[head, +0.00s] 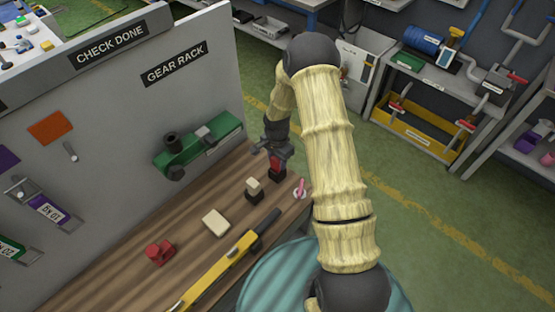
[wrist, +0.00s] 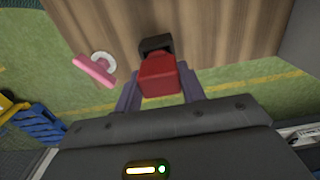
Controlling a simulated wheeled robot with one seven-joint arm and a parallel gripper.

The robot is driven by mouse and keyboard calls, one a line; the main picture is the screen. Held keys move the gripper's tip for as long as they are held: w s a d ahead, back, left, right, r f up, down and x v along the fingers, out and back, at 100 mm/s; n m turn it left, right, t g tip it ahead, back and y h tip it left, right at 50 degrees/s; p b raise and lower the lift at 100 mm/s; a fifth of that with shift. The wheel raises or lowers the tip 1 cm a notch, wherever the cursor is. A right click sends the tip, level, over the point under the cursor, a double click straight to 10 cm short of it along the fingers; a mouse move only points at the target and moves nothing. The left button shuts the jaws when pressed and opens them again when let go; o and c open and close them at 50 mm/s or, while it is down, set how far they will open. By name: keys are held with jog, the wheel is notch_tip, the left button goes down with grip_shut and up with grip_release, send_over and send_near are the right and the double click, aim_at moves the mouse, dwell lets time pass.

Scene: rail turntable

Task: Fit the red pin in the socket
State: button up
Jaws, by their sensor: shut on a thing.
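The red pin (head: 276,163) is between the fingers of my gripper (head: 272,151), near the far end of the wooden bench in the head view. In the wrist view the red pin (wrist: 160,75) is a blocky piece with a purple-grey finger on each side. A dark block (head: 277,175), seemingly the socket, is right below the pin. In the wrist view this dark block (wrist: 155,44) shows just past the pin's end. Pin and block look touching or nearly so; I cannot tell whether the pin is inside, as the joint is hidden.
A black block with a beige top (head: 254,188) stands close by, and a pink piece with a white ring (head: 300,189) is at the bench edge. A beige block (head: 216,222), a red part (head: 160,252) and a yellow tool (head: 222,262) lie nearer. A grey panel (head: 110,150) walls the left.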

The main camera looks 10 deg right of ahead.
jog(key=shift+r, duration=0.25)
dwell(0.3)
jog(key=shift+r+p, duration=1.95)
jog(key=shift+r, duration=1.1)
jog(key=shift+r+p, duration=1.5)
jog(key=shift+r, duration=1.05)
